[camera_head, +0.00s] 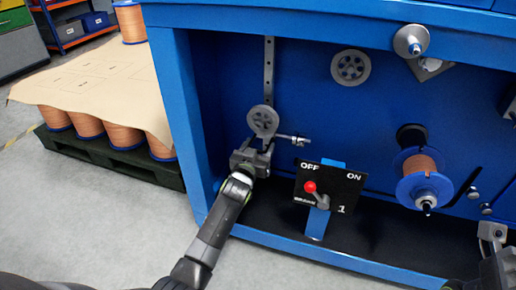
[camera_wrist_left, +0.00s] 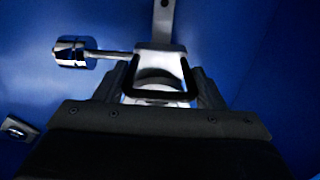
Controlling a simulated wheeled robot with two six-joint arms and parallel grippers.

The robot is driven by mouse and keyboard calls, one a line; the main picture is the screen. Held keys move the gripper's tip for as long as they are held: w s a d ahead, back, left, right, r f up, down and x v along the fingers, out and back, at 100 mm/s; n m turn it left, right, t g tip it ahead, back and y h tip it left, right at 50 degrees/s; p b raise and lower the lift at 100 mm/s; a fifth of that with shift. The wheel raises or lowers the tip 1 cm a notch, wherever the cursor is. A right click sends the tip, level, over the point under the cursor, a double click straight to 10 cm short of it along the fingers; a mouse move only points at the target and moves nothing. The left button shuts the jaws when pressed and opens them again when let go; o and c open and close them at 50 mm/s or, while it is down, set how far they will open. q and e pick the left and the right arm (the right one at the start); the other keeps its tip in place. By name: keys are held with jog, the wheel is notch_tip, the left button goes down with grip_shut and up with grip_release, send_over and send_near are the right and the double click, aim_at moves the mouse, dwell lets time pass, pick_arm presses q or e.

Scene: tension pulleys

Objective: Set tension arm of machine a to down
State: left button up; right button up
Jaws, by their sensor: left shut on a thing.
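The tension arm (camera_head: 269,70), a grey strip with holes, stands nearly upright against the blue back panel. A grey pulley (camera_head: 263,121) sits at its lower end, and a short metal rod (camera_head: 295,139) sticks out to the right there. My left gripper (camera_head: 257,150) is at this lower end, shut on the tension arm's end piece. In the left wrist view the fingers (camera_wrist_left: 161,88) close around a pale metal piece, with the chrome-ended rod (camera_wrist_left: 75,52) to the left. The fingers hide part of the grip. My right gripper (camera_head: 491,233) shows partly at the right edge; its jaws are unclear.
A black OFF/ON switch plate (camera_head: 338,187) with a red-knobbed lever stands right of my left gripper. A copper spool (camera_head: 420,175) sits further right, and a wheel (camera_head: 351,67) is higher on the panel. The blue frame post (camera_head: 178,110) is close on the left.

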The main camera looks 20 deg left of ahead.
pick_arm(q)
jog(key=shift+d+f, duration=0.1)
jog(key=shift+d, duration=0.1)
jog(key=o, duration=1.1)
jog(key=shift+d, duration=0.1)
jog(key=shift+f, duration=0.1)
jog(key=shift+s, duration=0.15)
